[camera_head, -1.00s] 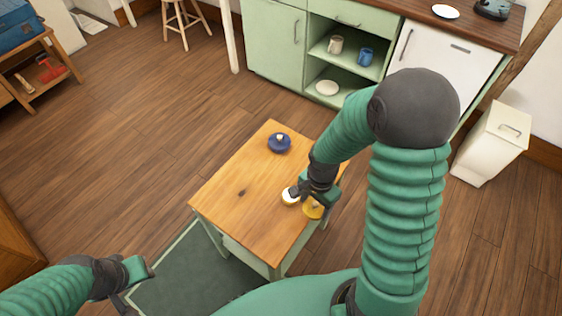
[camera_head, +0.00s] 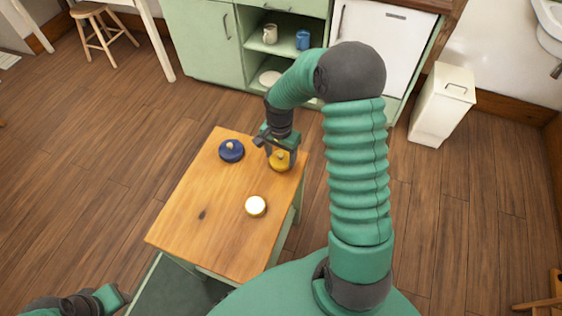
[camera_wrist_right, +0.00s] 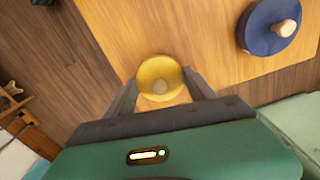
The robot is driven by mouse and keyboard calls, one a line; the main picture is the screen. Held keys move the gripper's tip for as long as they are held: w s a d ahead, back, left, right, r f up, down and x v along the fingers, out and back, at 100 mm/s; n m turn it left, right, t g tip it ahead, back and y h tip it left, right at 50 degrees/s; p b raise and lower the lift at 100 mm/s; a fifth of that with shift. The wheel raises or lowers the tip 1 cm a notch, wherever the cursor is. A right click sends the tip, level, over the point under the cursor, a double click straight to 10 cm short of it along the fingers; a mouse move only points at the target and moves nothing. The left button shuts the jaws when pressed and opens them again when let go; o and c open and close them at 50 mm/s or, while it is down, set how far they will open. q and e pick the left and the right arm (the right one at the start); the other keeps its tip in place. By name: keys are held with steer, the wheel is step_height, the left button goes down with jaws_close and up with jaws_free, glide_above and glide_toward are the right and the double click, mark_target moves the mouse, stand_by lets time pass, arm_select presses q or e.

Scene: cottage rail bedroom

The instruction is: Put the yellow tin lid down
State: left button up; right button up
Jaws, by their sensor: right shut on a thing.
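The yellow tin lid (camera_head: 281,161), round with a small knob, is at the right edge of the small wooden table, toward its far end. My right gripper (camera_head: 275,150) is shut on it; the wrist view shows the lid (camera_wrist_right: 155,70) between the two fingers (camera_wrist_right: 162,90). I cannot tell whether the lid touches the tabletop or hangs just above it. An open-looking round tin (camera_head: 256,206) with a pale top and yellow rim stands nearer on the table. My left gripper (camera_head: 112,298) is at the lower left, partly cut off, away from the table.
A dark blue round lid or pot (camera_head: 231,151) with a pale knob sits left of the yellow lid; it also shows in the wrist view (camera_wrist_right: 270,26). The wooden tabletop (camera_head: 205,190) is clear at its left and front. A green cabinet (camera_head: 205,45) stands behind.

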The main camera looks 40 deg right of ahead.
steer(key=shift+a+f+b, duration=0.25)
steer(key=shift+f+b, duration=0.05)
steer(key=shift+f, duration=0.75)
steer(key=shift+a+f, duration=0.1)
steer(key=shift+a, duration=0.4)
steer(key=shift+d+f, duration=0.15)
steer(key=o, duration=1.3)
steer(key=shift+d+f, duration=0.1)
steer(key=shift+d, duration=0.15)
steer(key=shift+a, duration=0.1)
